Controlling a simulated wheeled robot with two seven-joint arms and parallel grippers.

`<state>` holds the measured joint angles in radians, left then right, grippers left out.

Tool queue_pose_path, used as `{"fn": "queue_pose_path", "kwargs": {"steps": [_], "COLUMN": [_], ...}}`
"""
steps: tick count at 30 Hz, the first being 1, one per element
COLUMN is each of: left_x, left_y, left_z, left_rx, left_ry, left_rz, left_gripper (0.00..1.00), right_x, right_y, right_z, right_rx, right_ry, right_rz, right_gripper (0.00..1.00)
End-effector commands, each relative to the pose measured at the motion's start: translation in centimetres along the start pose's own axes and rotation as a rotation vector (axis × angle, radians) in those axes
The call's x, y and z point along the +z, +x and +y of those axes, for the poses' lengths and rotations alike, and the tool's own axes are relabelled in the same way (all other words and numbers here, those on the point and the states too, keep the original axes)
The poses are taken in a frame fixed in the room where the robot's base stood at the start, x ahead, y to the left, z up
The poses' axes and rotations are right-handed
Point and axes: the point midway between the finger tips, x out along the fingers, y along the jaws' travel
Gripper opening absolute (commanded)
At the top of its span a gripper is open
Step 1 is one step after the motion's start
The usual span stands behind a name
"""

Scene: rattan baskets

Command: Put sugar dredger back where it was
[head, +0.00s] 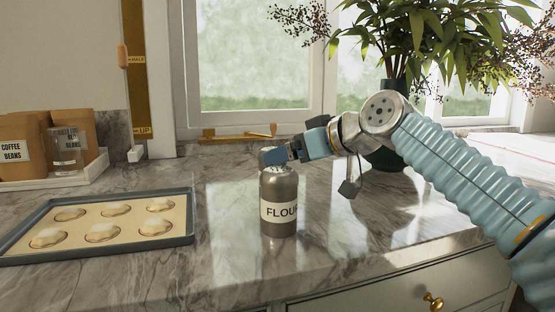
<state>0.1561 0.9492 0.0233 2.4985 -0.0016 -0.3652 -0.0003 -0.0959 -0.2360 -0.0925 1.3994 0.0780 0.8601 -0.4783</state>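The sugar dredger (278,190) is a grey metal shaker in the head view, upright at the middle of the marble counter. Its pale label reads "FLOUR", not sugar. My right gripper (274,155) reaches in from the right and its blue fingertips are around the dredger's top, seemingly shut on it. The far finger is hidden. I cannot tell if the dredger's base touches the counter. My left gripper is out of view.
A baking tray (193,205) with several pale cookies lies at left. A white tray (70,180) behind it holds coffee-bean bags (22,142) and a glass jar (66,148). A potted plant (385,160) stands behind my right arm. The marble counter (225,205) is clear between baking tray and dredger.

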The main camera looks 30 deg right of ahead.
Motion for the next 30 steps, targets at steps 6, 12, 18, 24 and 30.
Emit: {"fn": "queue_pose_path", "kwargs": {"steps": [6,12,18,24,30], "left_x": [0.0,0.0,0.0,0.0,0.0], "left_y": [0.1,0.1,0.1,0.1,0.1], "left_z": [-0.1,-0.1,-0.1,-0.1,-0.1], "left_rx": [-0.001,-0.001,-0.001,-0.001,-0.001], "left_ry": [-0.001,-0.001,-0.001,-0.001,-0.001], "left_rz": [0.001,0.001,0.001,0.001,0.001], "left_gripper": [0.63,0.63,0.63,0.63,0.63], "right_x": [0.0,0.0,0.0,0.0,0.0], "right_y": [-4.6,-6.3,-6.4,-6.4,-6.4], "right_z": [0.0,0.0,0.0,0.0,0.0], "right_rx": [0.002,0.001,0.000,0.000,0.000], "right_ry": [0.000,0.000,0.000,0.000,0.000], "right_rz": [0.002,0.000,0.000,0.000,0.000], "right_gripper": [0.93,0.93,0.93,0.93,0.93]}}
